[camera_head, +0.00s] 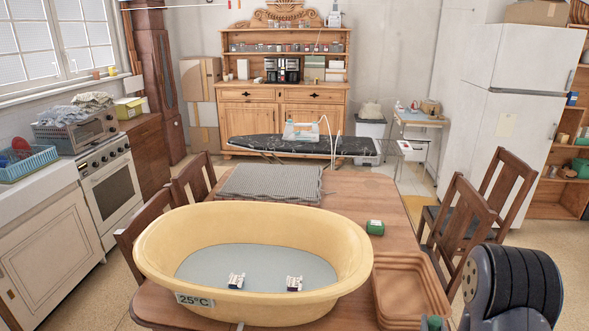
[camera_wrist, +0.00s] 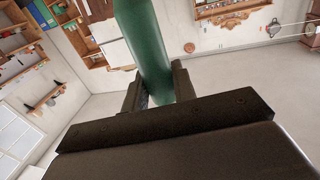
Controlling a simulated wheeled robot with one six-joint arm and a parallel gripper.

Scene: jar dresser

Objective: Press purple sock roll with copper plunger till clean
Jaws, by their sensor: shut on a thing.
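A yellow oval tub (camera_head: 150,240) with a "25°C" label stands on the wooden table and holds pale blue-grey water (camera_head: 262,262). Two small rolls lie in it, a white and dark bluish one (camera_head: 236,281) at left and a white one with dark purplish parts (camera_head: 294,284) at right. They are too small to tell their soiling. My gripper (camera_wrist: 156,88) is shut on a thick green handle (camera_wrist: 143,38) in the wrist view. The handle's far end is out of frame, and no copper part shows. A bit of green (camera_head: 434,324) shows at the head view's bottom edge.
An empty terracotta-brown tray (camera_head: 408,288) sits right of the tub. Chairs (camera_head: 462,220) flank the table, and an ironing board (camera_head: 300,146) stands beyond.

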